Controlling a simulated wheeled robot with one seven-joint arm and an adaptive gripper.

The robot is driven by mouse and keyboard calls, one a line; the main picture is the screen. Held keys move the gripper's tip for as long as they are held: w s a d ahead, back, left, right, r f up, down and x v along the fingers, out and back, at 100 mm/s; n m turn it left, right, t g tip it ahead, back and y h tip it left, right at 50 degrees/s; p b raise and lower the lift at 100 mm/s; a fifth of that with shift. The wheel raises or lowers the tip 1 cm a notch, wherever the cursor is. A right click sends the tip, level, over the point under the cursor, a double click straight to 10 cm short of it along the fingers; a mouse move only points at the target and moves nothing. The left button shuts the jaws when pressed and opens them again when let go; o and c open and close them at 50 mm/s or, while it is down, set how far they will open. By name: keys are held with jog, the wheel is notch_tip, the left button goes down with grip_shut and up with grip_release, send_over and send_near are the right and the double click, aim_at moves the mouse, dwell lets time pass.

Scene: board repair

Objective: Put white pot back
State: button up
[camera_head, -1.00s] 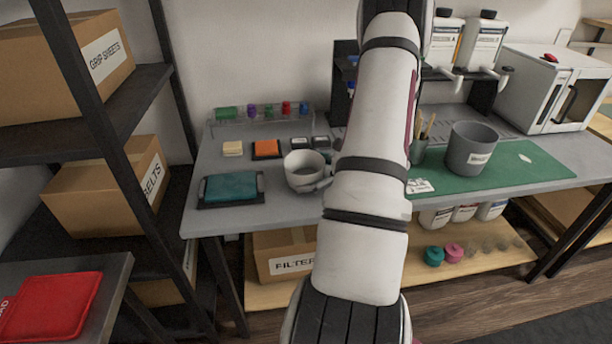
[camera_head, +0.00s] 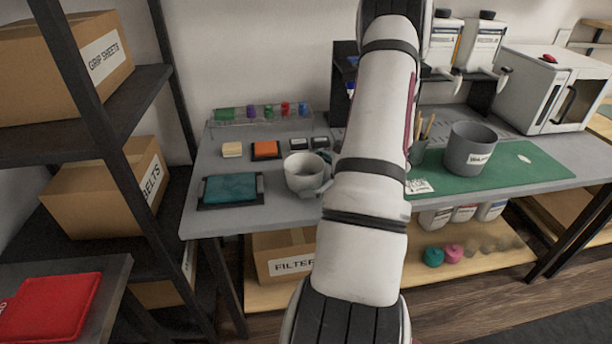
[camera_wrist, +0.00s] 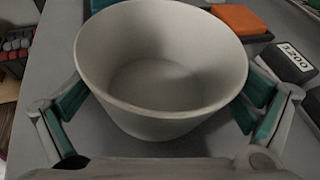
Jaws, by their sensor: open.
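The white pot (camera_head: 303,172) stands upright on the grey workbench, in front of the small blocks and right of the teal pad. In the wrist view the empty white pot (camera_wrist: 160,70) fills the middle. My gripper (camera_wrist: 160,112) is open, with one teal-padded finger on each side of the pot. A gap seems to show between the pads and the pot wall, though contact low down cannot be told. In the head view my arm hides most of the gripper; a bit of it (camera_head: 324,184) shows at the pot's right side.
A teal pad (camera_head: 230,189) on a dark tray lies left of the pot. An orange block (camera_head: 265,149) and dark blocks (camera_head: 299,145) lie behind it. A grey pot (camera_head: 470,148) stands on the green mat (camera_head: 530,165) at right. A rack of colored items (camera_head: 262,112) stands at the back.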

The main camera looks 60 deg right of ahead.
jog(key=p+v, duration=0.1)
jog(key=v, duration=1.2)
jog(key=shift+s+d+r, duration=0.15)
jog(key=shift+s, duration=0.1)
jog(key=w+a+r+n+g+y, duration=0.45)
jog(key=w+a+r+n, duration=0.45)
jog(key=a, duration=0.5)
jog(key=w+a+r+n+g, duration=0.2)
jog(key=a+r+n+g, duration=0.4)
jog(key=a, duration=0.7)
jog(key=s+a+r+n+g+h, duration=0.25)
jog(key=s+a+n, duration=0.2)
jog(key=a, duration=0.55)
jog(key=s+a+n+t+h, duration=0.1)
jog(key=s+a+n+h, duration=0.4)
jog(key=s+n, duration=0.5)
jog(key=shift+a+n+t+h, duration=0.3)
jog(key=shift+n+t+h, duration=0.1)
jog(key=shift+n+h, duration=0.35)
